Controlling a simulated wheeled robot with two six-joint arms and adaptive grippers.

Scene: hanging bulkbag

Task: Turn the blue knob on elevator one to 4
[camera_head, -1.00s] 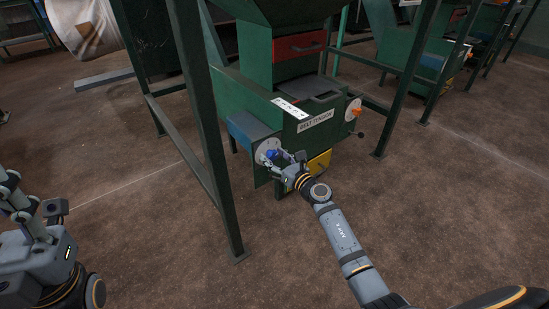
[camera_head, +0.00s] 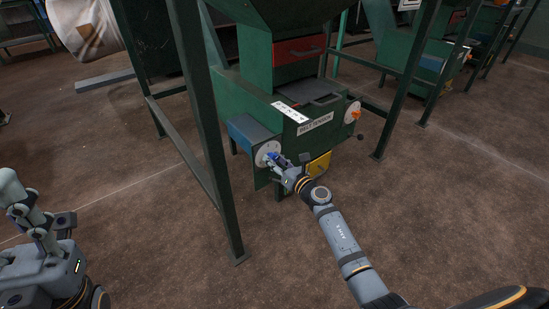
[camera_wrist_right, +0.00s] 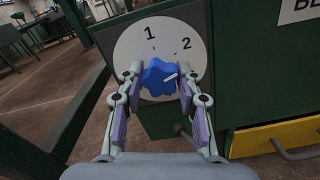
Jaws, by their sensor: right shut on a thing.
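The blue knob (camera_wrist_right: 158,77) sits on a round white dial (camera_wrist_right: 133,53) on the green machine's front; the dial also shows in the head view (camera_head: 263,149). The numbers 1 and 2 are readable; lower ones are hidden by knob and fingers. The knob's white mark points right and slightly up, below the 2. My right gripper (camera_wrist_right: 159,82) has its fingers on both sides of the knob and is shut on it; it also shows in the head view (camera_head: 276,160). My left gripper (camera_head: 22,205) is at the left edge, away from the machine, its opening unclear.
A green frame leg (camera_head: 213,150) stands left of the dial. An orange knob (camera_head: 355,114) is on the machine's right side, and a yellow panel (camera_head: 319,164) is below the belt tension label (camera_head: 315,124). The brown floor in front is clear.

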